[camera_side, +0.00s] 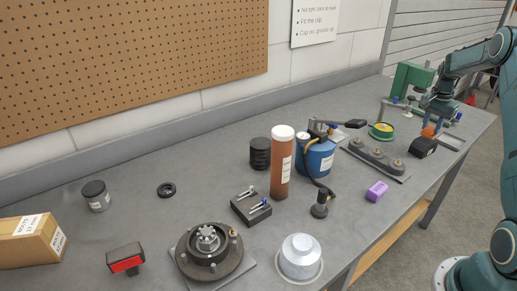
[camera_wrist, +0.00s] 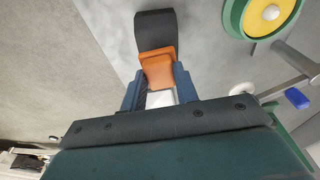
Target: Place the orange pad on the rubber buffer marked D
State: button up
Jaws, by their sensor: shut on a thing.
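My gripper (camera_side: 432,123) is at the far right end of the bench in the side view, with blue fingers pointing down. It is shut on the orange pad (camera_side: 428,132). In the wrist view the orange pad (camera_wrist: 157,66) sits between the blue fingers (camera_wrist: 157,84). A black block (camera_side: 422,148) is just below and in front of the pad; a dark piece (camera_wrist: 155,30) shows beyond the pad in the wrist view. Whether pad and block touch is unclear. A dark bar (camera_side: 404,177) to the left carries several round rubber buffers (camera_side: 376,153); no letter D is legible.
A green and yellow round part (camera_side: 381,131) stands behind the bar, and also shows in the wrist view (camera_wrist: 262,16). A green machine (camera_side: 411,78) stands at the back. A purple block (camera_side: 377,191), blue can (camera_side: 316,158) and brown cylinder (camera_side: 281,165) stand left of the gripper.

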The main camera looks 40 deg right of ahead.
aim_at(427, 134)
jog(key=shift+f, duration=0.95)
jog(key=shift+f, duration=0.1)
jog(key=o, duration=1)
jog(key=shift+c, duration=0.2)
notch_tip(427, 134, up, 12)
jog(key=a, duration=0.2)
jog(key=shift+d, duration=0.1)
